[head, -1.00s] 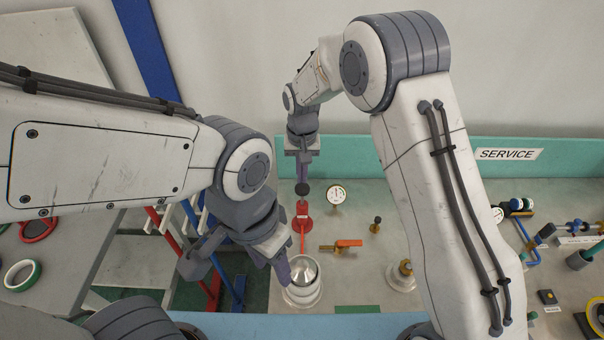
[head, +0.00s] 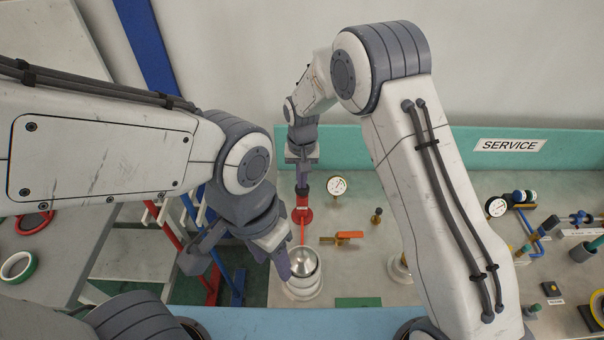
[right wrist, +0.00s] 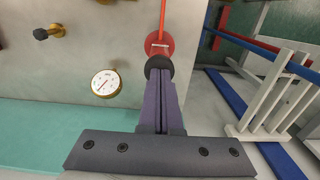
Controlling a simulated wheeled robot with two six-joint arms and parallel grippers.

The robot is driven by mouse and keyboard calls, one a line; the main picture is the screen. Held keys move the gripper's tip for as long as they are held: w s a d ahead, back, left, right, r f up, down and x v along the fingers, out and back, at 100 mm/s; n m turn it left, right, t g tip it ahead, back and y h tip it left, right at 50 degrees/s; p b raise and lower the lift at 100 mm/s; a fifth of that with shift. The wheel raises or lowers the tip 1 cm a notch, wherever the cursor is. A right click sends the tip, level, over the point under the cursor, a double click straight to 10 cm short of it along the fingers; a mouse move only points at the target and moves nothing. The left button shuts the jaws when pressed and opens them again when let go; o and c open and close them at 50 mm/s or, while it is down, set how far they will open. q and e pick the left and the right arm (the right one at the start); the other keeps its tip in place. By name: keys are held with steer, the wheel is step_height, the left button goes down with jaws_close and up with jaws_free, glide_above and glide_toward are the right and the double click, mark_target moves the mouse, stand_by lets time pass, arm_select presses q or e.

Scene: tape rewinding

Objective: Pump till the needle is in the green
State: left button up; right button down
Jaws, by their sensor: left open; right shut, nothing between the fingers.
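The red pump (head: 302,214) with a black knob (head: 303,191) on top stands on the grey bench. My right gripper (head: 302,184) is shut and empty, pointing down with its fingertips at the knob. In the right wrist view the black knob (right wrist: 158,66) sits right at the closed fingertips (right wrist: 157,84), in front of the red base (right wrist: 160,42). The white gauge (head: 336,187) is right of the pump; it also shows in the right wrist view (right wrist: 106,84). Its needle is too small to read against a green zone. My left gripper (head: 285,268) is open beside a silver-domed canister.
The silver canister (head: 306,275) stands in front of the pump, with a red rod between them. An orange-handled valve (head: 348,236) and a small black-knobbed brass fitting (head: 376,216) are to the right. A teal backboard (head: 400,150) runs behind.

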steer(key=shift+s+f, duration=0.1)
steer(key=shift+f, duration=0.2)
step_height(320, 180, up, 5)
steer(key=p, duration=0.3)
steer(key=shift+f+p, duration=0.1)
steer(key=shift+p, duration=0.3)
steer(key=shift+r+b, duration=0.45)
steer(key=shift+b, duration=0.25)
step_height(320, 180, up, 9)
steer(key=b, duration=0.2)
